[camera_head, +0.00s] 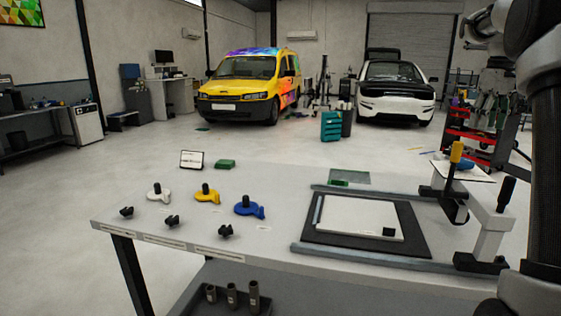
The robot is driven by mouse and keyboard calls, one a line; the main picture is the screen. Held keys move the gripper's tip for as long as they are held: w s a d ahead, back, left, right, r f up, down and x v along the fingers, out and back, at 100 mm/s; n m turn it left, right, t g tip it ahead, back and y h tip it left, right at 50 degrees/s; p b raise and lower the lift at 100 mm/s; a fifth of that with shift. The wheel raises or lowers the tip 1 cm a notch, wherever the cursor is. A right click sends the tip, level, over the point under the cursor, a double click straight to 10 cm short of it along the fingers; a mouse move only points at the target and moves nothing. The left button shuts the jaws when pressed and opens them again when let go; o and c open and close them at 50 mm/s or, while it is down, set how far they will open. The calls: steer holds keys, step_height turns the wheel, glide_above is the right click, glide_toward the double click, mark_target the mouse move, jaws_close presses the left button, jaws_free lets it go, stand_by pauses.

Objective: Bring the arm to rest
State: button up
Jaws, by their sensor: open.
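My arm (545,170) stands at the right edge, a dark upright link with grey joints. Its upper part bends left at the top right corner. My gripper (488,108) seems to hang below the wrist, over the far right, in front of a red cart. Its fingers are apart and I see nothing between them, though they blend with the clutter behind. It is above and apart from the workbench (270,200).
White, yellow and blue knobbed pieces (207,194) sit at left with black knobs. A red cart (470,140) and two vehicles stand behind.

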steer(key=s+a+r+m+t, duration=0.1)
steer(key=s+a+r+t, duration=0.1)
steer(key=s+a, duration=1.2)
steer(key=s+a+f+m+t, duration=0.1)
steer(key=s+a+f, duration=0.3)
steer(key=s, duration=0.5)
steer(key=s+a+f+m+t, duration=0.1)
steer(key=s+a+f, duration=0.2)
steer(key=s+f, duration=0.5)
steer(key=shift+s+a+f, duration=0.15)
steer(key=shift+s+a, duration=0.25)
steer(key=shift+d, duration=0.1)
